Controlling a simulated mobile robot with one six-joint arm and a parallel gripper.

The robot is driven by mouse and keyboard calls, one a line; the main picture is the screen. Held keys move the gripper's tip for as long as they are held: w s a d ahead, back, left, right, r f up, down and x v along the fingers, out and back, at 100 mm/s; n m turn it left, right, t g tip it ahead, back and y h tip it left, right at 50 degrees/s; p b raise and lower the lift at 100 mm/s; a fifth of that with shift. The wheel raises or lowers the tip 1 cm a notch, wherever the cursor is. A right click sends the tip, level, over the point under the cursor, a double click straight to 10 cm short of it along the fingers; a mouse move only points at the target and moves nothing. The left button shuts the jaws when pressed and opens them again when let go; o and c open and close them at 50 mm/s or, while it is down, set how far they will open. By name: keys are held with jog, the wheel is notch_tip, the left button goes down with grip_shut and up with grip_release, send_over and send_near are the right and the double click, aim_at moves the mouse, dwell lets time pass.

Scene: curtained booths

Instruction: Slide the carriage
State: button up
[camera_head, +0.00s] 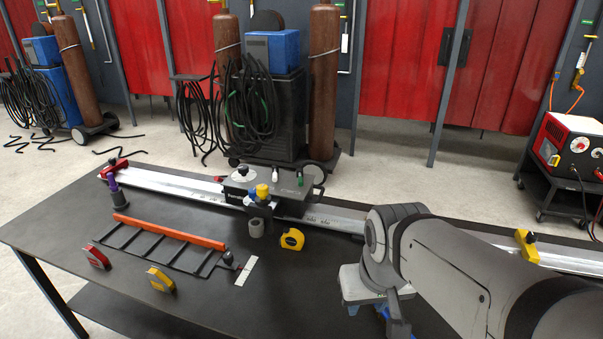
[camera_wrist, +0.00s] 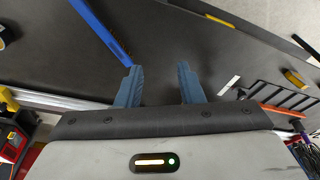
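The carriage (camera_head: 268,190) is a dark and grey block with several knobs on top, sitting on a long silver rail (camera_head: 160,182) along the back of the table. A yellow-topped grey part (camera_head: 262,205) is at its front. My gripper (camera_head: 378,312) is over the front right of the table, to the right of the carriage and nearer the camera, and apart from it. My arm hides part of the gripper and rail. In the wrist view, my gripper (camera_wrist: 158,84) has two blue fingers spread apart with only dark tabletop between them. I cannot identify the carriage there.
A red clamp (camera_head: 114,168) and a yellow clamp (camera_head: 527,246) are on the rail. An orange bar (camera_head: 168,231) with a black rack, a yellow tape measure (camera_head: 292,239), red (camera_head: 96,257) and yellow (camera_head: 160,280) blocks lie left of my gripper. A blue strip (camera_wrist: 100,30) lies beyond my fingers.

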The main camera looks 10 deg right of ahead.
jog(key=w+d+f+n+t+h+b, duration=0.1)
jog(key=w+d+f+n+t+b, duration=0.2)
jog(key=w, duration=0.5)
jog(key=w+d+f+t+b, duration=0.1)
jog(key=w+f+b, duration=0.1)
jog(key=w+b, duration=0.45)
jog(key=n+t+y+b, duration=0.7)
jog(key=n+t+b, duration=0.4)
jog(key=n+b, duration=0.55)
send_near(321, 194)
jog(key=w, duration=0.2)
jog(key=shift+a+f+n+y+b, duration=0.2)
jog(key=shift+f+n+y+b, duration=0.15)
jog(key=shift+f, duration=0.3)
jog(key=shift+w+a+n+t, duration=0.1)
jog(key=shift+w+n+t, duration=0.1)
jog(key=shift+n+t, duration=0.1)
jog(key=b+x, duration=0.1)
jog(key=x, duration=0.6)
jog(key=shift+w+a+r, duration=0.15)
jog(key=shift+w+a, duration=0.05)
jog(key=shift+a, duration=0.05)
